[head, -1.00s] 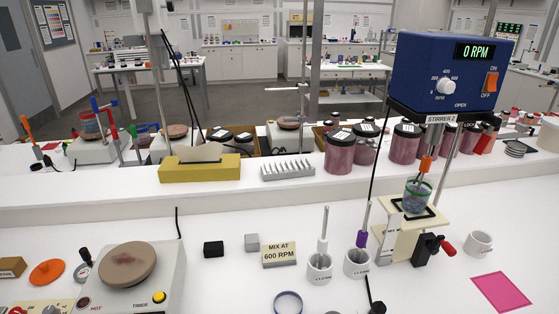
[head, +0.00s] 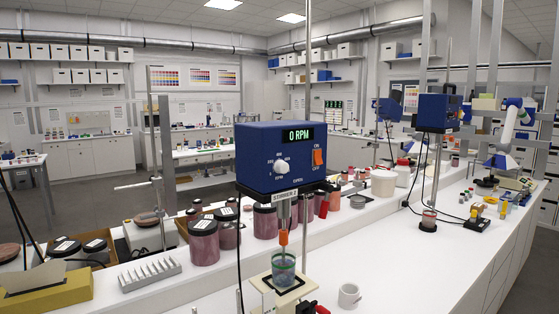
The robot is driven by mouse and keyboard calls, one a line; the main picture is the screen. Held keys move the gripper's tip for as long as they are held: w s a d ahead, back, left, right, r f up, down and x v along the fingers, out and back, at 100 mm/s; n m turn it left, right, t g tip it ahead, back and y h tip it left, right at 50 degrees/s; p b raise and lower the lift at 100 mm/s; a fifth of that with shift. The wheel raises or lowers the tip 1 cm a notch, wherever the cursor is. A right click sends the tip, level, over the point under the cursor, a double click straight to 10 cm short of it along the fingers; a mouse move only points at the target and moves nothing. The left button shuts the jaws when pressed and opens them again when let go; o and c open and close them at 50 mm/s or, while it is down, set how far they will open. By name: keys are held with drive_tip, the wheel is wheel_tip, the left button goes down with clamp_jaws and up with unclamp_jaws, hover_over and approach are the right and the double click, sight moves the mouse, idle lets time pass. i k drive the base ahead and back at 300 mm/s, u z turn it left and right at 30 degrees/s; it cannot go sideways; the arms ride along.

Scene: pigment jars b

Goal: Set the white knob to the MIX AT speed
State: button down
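The blue stirrer box (head: 275,158) labelled STIRRER 2 stands on its post in the middle of the head view. Its display (head: 298,135) reads 0 RPM. The white knob (head: 282,166) is on the left of its front face, with small scale marks around it. The orange power switch (head: 318,157) is to the right of the knob, between ON and OFF labels. An orange coupling (head: 283,238) and a glass beaker (head: 283,268) on a stand are below the box. The MIX AT sign is out of view now. My gripper is not in view.
Several lidded pigment jars (head: 205,242) stand behind the stirrer. A tube rack (head: 150,274) and yellow box (head: 47,290) are at left. A white mug (head: 349,296) is right of the stand. Another blue stirrer (head: 437,112) stands farther right. The white bench (head: 415,270) is clear at front right.

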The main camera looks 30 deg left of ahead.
sight(281, 167)
drive_tip(key=u, duration=1.75)
drive_tip(key=k, duration=0.75)
drive_tip(key=z, duration=0.6)
